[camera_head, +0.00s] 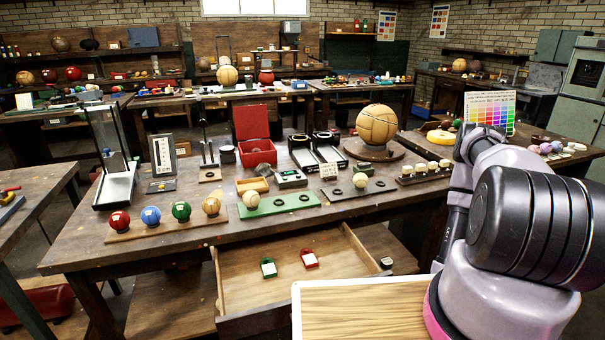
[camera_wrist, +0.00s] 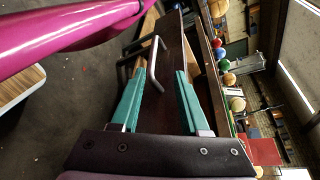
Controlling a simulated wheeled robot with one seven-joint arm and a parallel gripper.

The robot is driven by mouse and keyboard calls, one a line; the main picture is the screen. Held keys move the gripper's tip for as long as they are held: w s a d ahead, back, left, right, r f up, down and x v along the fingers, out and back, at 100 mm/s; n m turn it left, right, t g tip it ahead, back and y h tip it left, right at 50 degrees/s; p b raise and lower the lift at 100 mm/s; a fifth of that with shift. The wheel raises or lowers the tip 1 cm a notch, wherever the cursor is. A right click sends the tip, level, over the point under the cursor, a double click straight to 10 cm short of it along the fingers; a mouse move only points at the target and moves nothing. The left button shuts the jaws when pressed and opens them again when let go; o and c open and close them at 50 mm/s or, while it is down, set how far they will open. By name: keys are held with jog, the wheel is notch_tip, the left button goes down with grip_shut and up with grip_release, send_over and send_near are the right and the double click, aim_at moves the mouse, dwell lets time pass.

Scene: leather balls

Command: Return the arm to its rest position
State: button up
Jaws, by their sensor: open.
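My gripper (camera_wrist: 158,85) shows in the wrist view with its two teal fingers spread apart and nothing held between them. A metal bar handle (camera_wrist: 156,62) on a dark wooden front appears between and beyond the fingers; I cannot tell how far off it is. In the head view my arm fills the right side, bent and low in front of the workbench, and my gripper is hidden there.
Red (camera_head: 119,221), blue (camera_head: 151,216), green (camera_head: 181,211) and tan (camera_head: 211,205) balls sit on a wooden rack near the bench's front edge. A large tan ball (camera_head: 377,124) stands on a round base. A colour chart (camera_head: 489,111) stands behind my arm. Floor shows left of the bench.

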jog(key=w+d+r+n+g+h, duration=0.15)
jog(key=w+r, duration=0.25)
jog(key=r, duration=0.6)
jog(key=w+d+r+n+h, duration=0.1)
jog(key=w+d+r+h, duration=0.25)
jog(key=r, duration=0.65)
jog(key=w+d+r+n+g+h, duration=0.15)
jog(key=w+r, duration=0.35)
jog(key=r, duration=0.5)
jog(key=s+r+t+h, duration=0.3)
jog(key=s+r+t, duration=0.2)
jog(key=r, duration=0.9)
jog(key=s+d+r+m+t+h, duration=0.1)
jog(key=s+r+t+h, duration=0.3)
jog(key=r, duration=1)
jog(key=shift+s+d+r+m+t, duration=0.15)
jog(key=shift+s+d+m+t, duration=0.25)
jog(key=shift+s, duration=0.75)
